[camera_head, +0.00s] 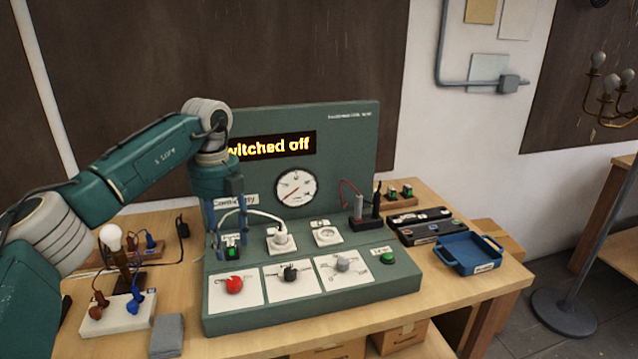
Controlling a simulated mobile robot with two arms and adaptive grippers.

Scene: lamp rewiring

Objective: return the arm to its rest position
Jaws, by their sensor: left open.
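My left arm reaches in from the left with its green and white links. My left gripper (228,236) points down in front of the left part of the green test panel (345,140). Its two fingers are apart, on either side of a small black switch with a green top (231,246). I cannot tell whether they touch it. No held object shows between them. The lit display (285,146) reads "witched off", its left end hidden by my arm. My right gripper is not in view.
The console holds a red knob (234,284), black knob (290,273), grey knob (343,264), green button (387,258) and white plug (281,240). A bulb stand (115,315) and grey block (167,334) are at left. A blue tray (468,253) is at right.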

